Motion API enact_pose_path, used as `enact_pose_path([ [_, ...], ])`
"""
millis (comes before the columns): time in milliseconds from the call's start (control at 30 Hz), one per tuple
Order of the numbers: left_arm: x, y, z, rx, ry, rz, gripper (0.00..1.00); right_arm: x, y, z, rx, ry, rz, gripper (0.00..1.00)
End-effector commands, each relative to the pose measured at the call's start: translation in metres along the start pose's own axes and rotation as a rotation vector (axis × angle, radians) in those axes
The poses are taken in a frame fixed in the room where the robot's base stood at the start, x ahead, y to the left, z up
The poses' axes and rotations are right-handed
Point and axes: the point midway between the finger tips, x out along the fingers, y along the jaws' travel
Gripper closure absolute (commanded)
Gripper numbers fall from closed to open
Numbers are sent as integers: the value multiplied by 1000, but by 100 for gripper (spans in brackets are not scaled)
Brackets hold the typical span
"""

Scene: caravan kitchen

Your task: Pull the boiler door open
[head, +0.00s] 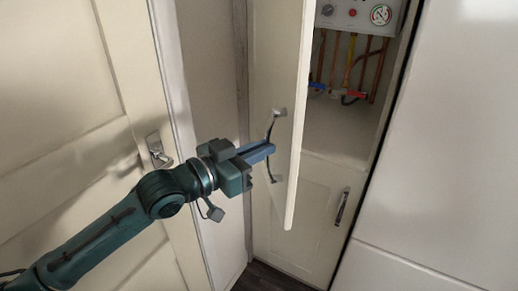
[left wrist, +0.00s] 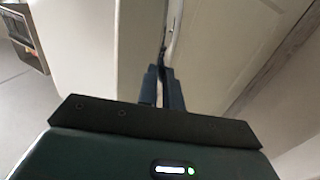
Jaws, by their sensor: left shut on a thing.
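The boiler door (head: 279,70) is a tall cream panel in the head view and stands partly open, its free edge swung out towards me. Its curved metal handle (head: 273,123) is upright on the outer face. My left gripper (head: 267,149) reaches in from the left and is shut on the handle's middle. In the left wrist view my left gripper (left wrist: 162,88) has its fingers close together, with the thin handle (left wrist: 163,52) running up from between them. Behind the door, the boiler (head: 350,14) shows a gauge and knob above copper pipes. My right gripper is not in view.
A lower cupboard door (head: 302,208) with its own handle (head: 342,206) is closed below the boiler compartment. A panelled cream door (head: 65,110) with a lever handle (head: 158,152) stands at the left. A smooth white panel (head: 455,140) fills the right side.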

Motion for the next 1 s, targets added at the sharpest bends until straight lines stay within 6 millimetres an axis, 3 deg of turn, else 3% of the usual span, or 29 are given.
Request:
enact_pose_path([
  [33, -1, -14, -6, 11, 8, -28, 100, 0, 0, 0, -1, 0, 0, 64],
  [167, -1, -14, -6, 11, 8, -28, 100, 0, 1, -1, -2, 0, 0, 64],
  [200, -1, -14, -6, 11, 8, -28, 90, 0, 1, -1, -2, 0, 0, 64],
  [433, -1, -13, -5, 9, 7, -27, 72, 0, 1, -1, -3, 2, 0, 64],
  [1000, 0, -9, -8, 4, 6, -17, 71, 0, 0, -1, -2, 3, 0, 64],
])
